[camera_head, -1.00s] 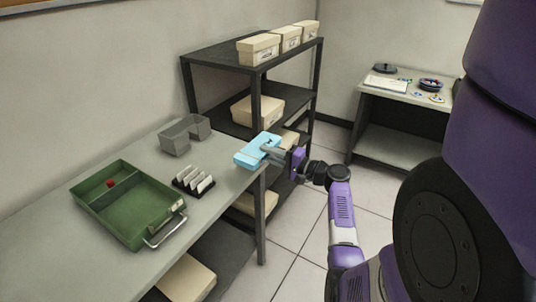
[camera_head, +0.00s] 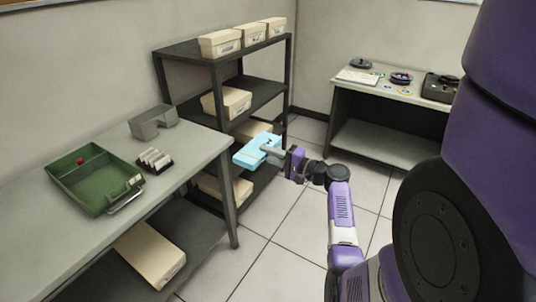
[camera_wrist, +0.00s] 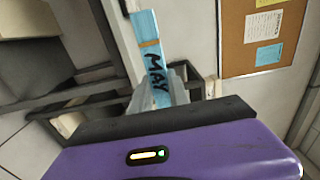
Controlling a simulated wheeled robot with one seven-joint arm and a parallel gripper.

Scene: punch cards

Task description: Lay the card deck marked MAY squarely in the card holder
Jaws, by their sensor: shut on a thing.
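The light blue card deck (camera_head: 257,149) is held in the air by my gripper (camera_head: 270,152), past the right end of the grey table. In the wrist view the deck (camera_wrist: 147,35) shows black letters MAY and a tan band, with the gripper fingers (camera_wrist: 160,88) shut on it. A grey open box with a cut-out side (camera_head: 146,130) stands at the back of the grey table, left of the deck and apart from it. I cannot tell for sure whether this box or the black unit on the far table (camera_head: 440,88) is the card holder.
A green tray (camera_head: 122,204) with a red thing and a small rack of pale cards (camera_head: 154,160) are on the grey table (camera_head: 200,150). A dark shelf (camera_head: 289,85) with cream boxes stands behind the deck. A far table (camera_head: 340,88) holds several small items. Floor between is clear.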

